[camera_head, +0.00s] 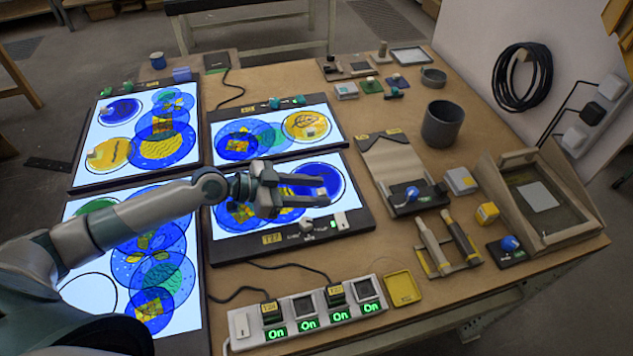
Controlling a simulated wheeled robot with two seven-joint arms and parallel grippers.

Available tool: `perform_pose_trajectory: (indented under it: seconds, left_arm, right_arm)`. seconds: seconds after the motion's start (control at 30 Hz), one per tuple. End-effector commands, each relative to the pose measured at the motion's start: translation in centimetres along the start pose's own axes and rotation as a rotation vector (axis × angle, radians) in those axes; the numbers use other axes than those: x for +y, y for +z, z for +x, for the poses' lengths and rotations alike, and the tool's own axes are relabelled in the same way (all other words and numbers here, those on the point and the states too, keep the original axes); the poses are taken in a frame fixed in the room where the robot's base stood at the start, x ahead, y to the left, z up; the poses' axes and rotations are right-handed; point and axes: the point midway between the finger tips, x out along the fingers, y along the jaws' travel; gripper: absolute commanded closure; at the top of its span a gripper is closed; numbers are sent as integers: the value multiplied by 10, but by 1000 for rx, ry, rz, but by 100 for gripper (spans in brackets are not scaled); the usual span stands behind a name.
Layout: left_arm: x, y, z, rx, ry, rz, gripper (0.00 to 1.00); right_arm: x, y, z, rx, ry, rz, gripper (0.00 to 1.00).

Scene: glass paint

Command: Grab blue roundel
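A dark blue roundel (333,172) lies at the right end of the lit lower-right light panel (346,200). My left gripper (322,190) reaches in from the left over this panel. Its two fingers are apart and point right, in front of the lower left part of that roundel; I cannot tell whether they touch it. Another blue roundel (121,110) lies on the upper-left light panel (92,148), away from the gripper. My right gripper is not in view.
A power strip (310,313) with "On" lights lies along the front edge, beside a yellow tray (403,288). A grey cup (441,124), a clipboard (396,165) and a framed box (545,200) stand right. Overlapping coloured discs cover the other panels.

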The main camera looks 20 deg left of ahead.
Motion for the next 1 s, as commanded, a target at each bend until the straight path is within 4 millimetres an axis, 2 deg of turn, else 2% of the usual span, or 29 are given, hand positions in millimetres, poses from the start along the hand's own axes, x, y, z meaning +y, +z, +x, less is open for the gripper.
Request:
perform_pose_trajectory:
  seconds: [0.13, 0.2, 0.3, 0.73, 1.0]
  left_arm:
    - [0, 0, 0, 0, 0, 0, 63]
    - [0, 0, 0, 0, 0, 0, 80]
    - [0, 0, 0, 0, 0, 0, 100]
    - [0, -4, -2, 1, 0, 2, 100]
    - [-1, -30, -12, 3, 0, 6, 100]
  right_arm:
    - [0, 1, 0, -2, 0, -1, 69]
    - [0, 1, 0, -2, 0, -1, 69]
    - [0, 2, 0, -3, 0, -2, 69]
    - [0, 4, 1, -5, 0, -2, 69]
    - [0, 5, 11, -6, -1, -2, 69]
